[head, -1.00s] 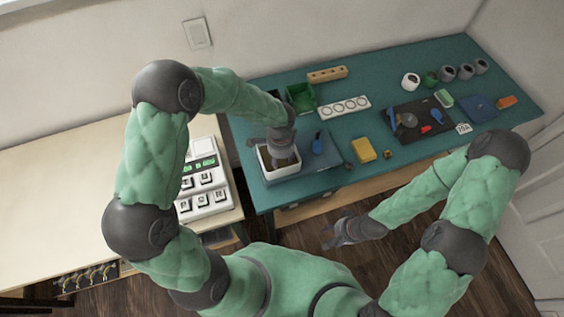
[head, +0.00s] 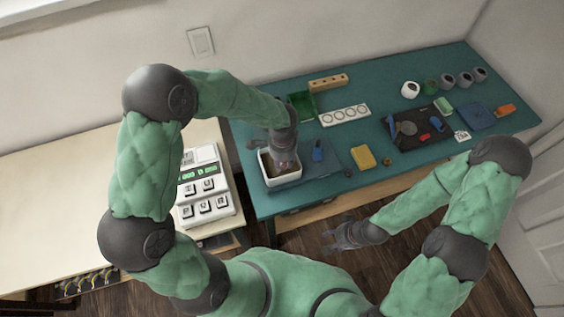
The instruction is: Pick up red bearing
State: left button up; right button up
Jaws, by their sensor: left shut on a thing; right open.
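My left gripper (head: 284,162) points down into a white-rimmed box (head: 286,181) with a brown inside, at the left of the teal table. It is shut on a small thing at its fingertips. There is a faint reddish tint there, but I cannot clearly make out a red bearing. My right gripper (head: 340,236) is open and empty, in front of the table's front edge. A small red piece (head: 424,138) lies on the black mat (head: 432,150) at the right; its exact kind is too small to tell.
A yellow block (head: 363,156), a small brass part (head: 387,161) and a blue part (head: 317,152) lie near the box. A white strip with round holes (head: 345,115) and a green bin (head: 302,105) are behind. A white keyed device (head: 205,195) stands at left.

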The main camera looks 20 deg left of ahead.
pick_arm(q)
jog(key=s+r, duration=0.1)
jog(key=s+d+r+p, duration=0.1)
jog(key=r, duration=0.1)
jog(key=s+r, duration=0.1)
jog(key=shift+s+d+r, duration=0.2)
jog(key=shift+d+r, duration=0.15)
jog(key=s+d+r+p, duration=0.2)
jog(key=s+d+r, duration=0.2)
jog(key=s, duration=0.4)
jog(key=shift+s, duration=0.2)
jog(key=shift+d, duration=0.1)
jog(key=shift+o, duration=0.7)
